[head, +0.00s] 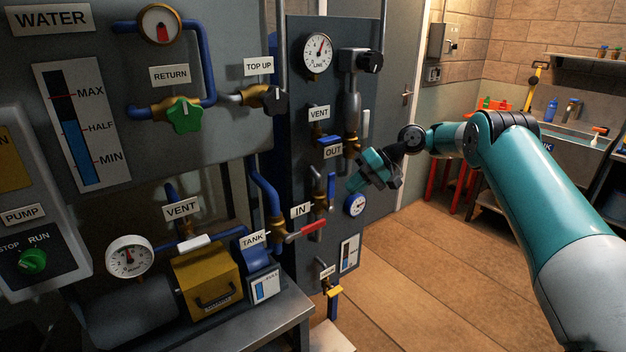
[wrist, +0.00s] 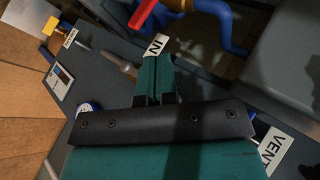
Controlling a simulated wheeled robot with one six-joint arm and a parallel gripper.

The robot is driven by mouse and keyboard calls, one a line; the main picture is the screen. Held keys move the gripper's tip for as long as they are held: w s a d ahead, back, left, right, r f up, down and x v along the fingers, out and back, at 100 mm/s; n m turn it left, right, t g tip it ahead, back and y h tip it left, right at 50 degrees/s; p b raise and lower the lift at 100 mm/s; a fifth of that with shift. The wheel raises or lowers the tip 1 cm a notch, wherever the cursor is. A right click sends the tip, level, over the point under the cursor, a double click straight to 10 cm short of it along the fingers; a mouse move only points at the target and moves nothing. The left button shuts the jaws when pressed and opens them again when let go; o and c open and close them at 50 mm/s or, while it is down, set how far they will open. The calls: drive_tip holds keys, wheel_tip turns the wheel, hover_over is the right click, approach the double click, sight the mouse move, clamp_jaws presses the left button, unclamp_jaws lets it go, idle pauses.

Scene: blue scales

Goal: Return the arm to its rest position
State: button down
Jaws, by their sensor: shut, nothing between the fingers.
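My teal arm reaches in from the right in the head view. My gripper (head: 362,180) is in front of the dark panel (head: 300,100), near the OUT and IN labels, apart from the valves as far as I can see. It is empty. In the wrist view the fingers of my gripper (wrist: 152,72) are together, pointing toward the IN label (wrist: 157,45). The red-handled valve (head: 308,228) is below and left of the gripper, and its red handle also shows at the top of the wrist view (wrist: 145,14).
The WATER panel (head: 240,150) with a green RETURN valve (head: 184,115) is at left. Below it are a yellow box (head: 205,280) and a round gauge (head: 130,257). A sink (head: 575,145) and a red-legged stool (head: 432,185) stand behind my arm. The wooden floor (head: 430,280) is clear.

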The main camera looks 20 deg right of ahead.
drive_tip(key=s+a+r+n+g+h, duration=0.1)
drive_tip(key=s+a+r+n+h, duration=0.25)
drive_tip(key=s+a+r, duration=1.15)
drive_tip(key=s+a+f+n+h, duration=0.1)
drive_tip(key=s+n, duration=0.3)
drive_tip(key=s, duration=2.2)
drive_tip(key=shift+s+f+g+h, duration=0.2)
drive_tip(key=shift+f+g+h, duration=0.3)
drive_tip(key=shift+f, duration=0.4)
